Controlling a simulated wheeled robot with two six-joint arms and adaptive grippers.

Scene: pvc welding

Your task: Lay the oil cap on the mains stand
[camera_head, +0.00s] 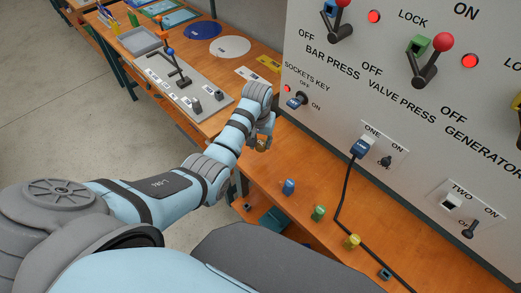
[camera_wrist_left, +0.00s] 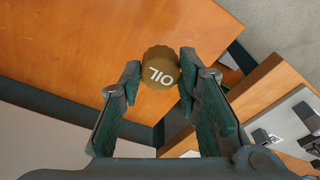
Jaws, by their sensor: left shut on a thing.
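The oil cap is a round, brownish-gold cap with ribbed edges and the white word OIL, seen in the left wrist view (camera_wrist_left: 160,68). My left gripper (camera_wrist_left: 157,78) is shut on it, with a fingertip on either side. In the head view the left gripper (camera_head: 262,138) is over the left part of an orange wooden table, with the cap (camera_head: 262,146) small and partly hidden. The wooden table (camera_head: 310,175) stands under a large grey switch panel (camera_head: 350,90); no label names the mains stand. My right gripper is not in view.
Blue (camera_head: 288,187), green (camera_head: 318,213) and yellow (camera_head: 352,241) small pieces stand along the table's front. A black cable (camera_head: 343,195) runs from the socket marked ONE across the table. A second bench with a grey lever board (camera_head: 172,85) is at the back left.

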